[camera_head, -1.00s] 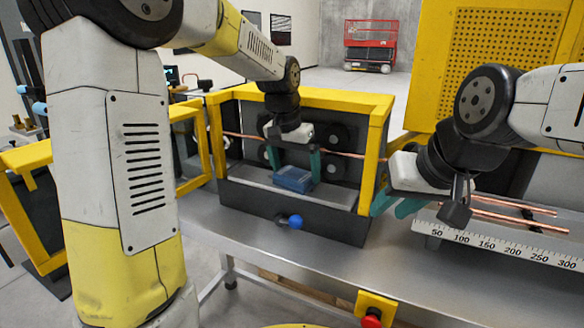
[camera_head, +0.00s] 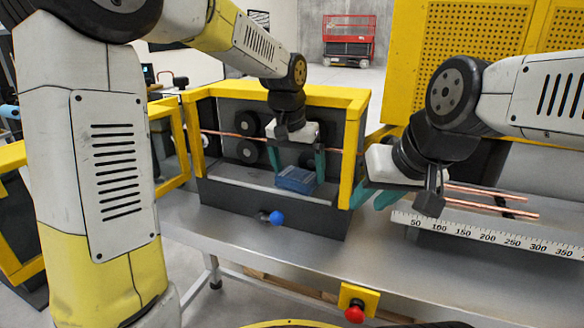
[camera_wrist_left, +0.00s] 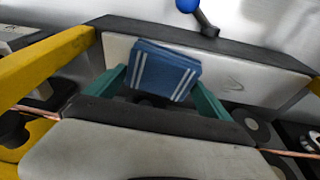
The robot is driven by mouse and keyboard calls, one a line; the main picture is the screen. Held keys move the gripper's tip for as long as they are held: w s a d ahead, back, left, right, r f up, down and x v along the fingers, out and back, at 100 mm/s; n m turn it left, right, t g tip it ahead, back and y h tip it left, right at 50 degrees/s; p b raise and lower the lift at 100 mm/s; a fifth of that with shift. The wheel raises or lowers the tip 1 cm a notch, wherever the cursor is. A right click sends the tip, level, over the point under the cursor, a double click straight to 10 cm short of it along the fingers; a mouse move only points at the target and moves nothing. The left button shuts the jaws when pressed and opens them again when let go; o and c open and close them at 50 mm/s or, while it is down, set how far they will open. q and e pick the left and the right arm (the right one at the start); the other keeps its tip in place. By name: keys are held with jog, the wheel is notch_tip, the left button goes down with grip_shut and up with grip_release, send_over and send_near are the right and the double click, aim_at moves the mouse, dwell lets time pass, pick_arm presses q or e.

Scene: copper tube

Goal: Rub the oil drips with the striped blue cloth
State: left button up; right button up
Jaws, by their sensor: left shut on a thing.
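The striped blue cloth (camera_head: 296,179) is a folded blue pad low in the yellow-framed machine. The left wrist view shows its pale stripes (camera_wrist_left: 163,72). My left gripper (camera_head: 297,170) is shut on the cloth, with a teal finger at each side, against or just above the grey tray floor (camera_wrist_left: 222,62). A small faint mark (camera_wrist_left: 232,82), perhaps an oil drip, shows on that floor right of the cloth. No other drips can be made out; the cloth and gripper hide part of the floor. My right gripper (camera_head: 374,197) looks open and empty outside the frame's right post.
A copper tube (camera_head: 225,134) runs through the machine past black rollers (camera_head: 247,123), behind my left gripper. The yellow frame (camera_head: 360,150) and dark front wall (camera_head: 240,205) bound the tray. A blue-knobbed lever (camera_head: 276,218) sticks out in front. Copper tubes (camera_head: 480,199) lie by a ruler (camera_head: 490,237) at right.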

pick_arm(q)
jog(key=shift+a, duration=0.1)
jog(key=shift+w+a, duration=0.5)
jog(key=shift+a, duration=0.65)
jog(key=shift+w+a, duration=0.55)
jog(key=shift+a, duration=0.65)
jog(key=shift+w+a, duration=0.5)
jog(key=shift+a, duration=0.65)
jog(key=shift+w+a+f, duration=0.1)
jog(key=shift+w+a, duration=0.15)
jog(key=shift+a, duration=0.4)
jog(key=shift+w+a+f, duration=0.1)
jog(key=shift+w+a, duration=0.15)
jog(key=shift+a, duration=0.45)
jog(key=shift+w+a, duration=0.25)
jog(key=shift+a, duration=0.4)
jog(key=shift+w+a, duration=0.35)
jog(key=shift+a, duration=0.5)
jog(key=shift+w+a, duration=0.3)
jog(key=shift+a, duration=0.5)
jog(key=shift+r, duration=0.15)
jog(key=w+v, duration=0.1)
jog(key=v, duration=0.5)
jog(key=shift+d, duration=0.5)
jog(key=shift+w+r, duration=0.1)
jog(key=shift+r, duration=0.15)
jog(key=shift+w+v, duration=0.15)
jog(key=shift+v, duration=0.5)
jog(key=shift+w+v, duration=0.1)
jog(key=shift+v, duration=0.6)
